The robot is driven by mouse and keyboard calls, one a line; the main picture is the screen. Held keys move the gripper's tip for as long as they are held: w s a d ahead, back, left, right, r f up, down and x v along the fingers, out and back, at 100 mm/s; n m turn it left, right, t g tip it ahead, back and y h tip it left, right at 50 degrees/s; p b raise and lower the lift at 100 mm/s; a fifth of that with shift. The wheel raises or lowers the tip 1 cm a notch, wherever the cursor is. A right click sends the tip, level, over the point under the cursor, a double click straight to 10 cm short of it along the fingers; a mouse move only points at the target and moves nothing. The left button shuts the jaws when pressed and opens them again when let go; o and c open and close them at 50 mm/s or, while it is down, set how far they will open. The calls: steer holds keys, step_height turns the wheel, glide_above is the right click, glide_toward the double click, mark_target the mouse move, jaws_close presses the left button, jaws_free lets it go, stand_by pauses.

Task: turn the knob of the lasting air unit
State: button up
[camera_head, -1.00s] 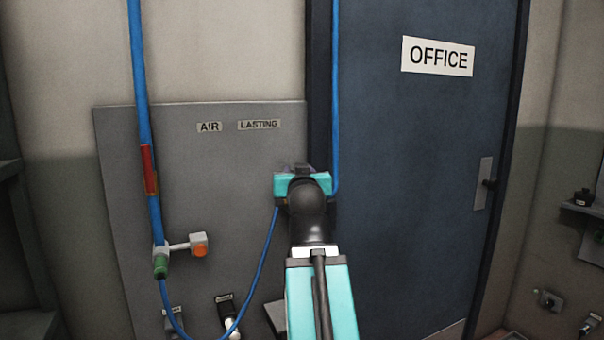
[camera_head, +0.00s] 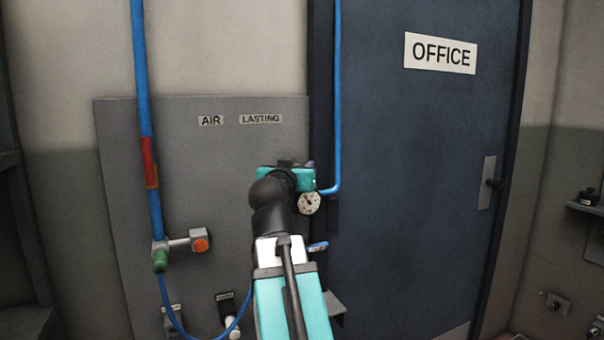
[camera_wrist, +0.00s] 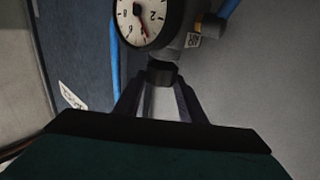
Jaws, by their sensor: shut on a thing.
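The lasting air unit shows in the wrist view as a dark body with a round white gauge (camera_wrist: 142,20). Its small black knob (camera_wrist: 162,68) sits beside the gauge, between my fingertips. My gripper (camera_wrist: 160,86) is shut on the knob, with a dark finger on either side. In the head view the gauge (camera_head: 308,203) shows just right of my teal and black wrist. There my arm hides the knob and most of the unit. Whether the knob has turned cannot be told.
A grey panel (camera_head: 150,220) carries AIR and LASTING labels (camera_head: 260,119). A blue pipe (camera_head: 337,90) runs down to the unit. Another blue pipe (camera_head: 140,60) with a valve and orange button (camera_head: 201,245) stands left. The blue office door (camera_head: 410,190) is to the right.

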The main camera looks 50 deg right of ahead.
steer(key=shift+s+f+m+g+h+b, duration=0.15)
steer(key=shift+f+m+g+h+b, duration=0.2)
steer(key=shift+m+g+b, duration=0.35)
steer(key=shift+r, duration=0.1)
steer(key=o, duration=1)
steer(key=shift+s+r, duration=0.1)
steer(key=shift+o, duration=0.2)
steer(key=shift+a, duration=0.1)
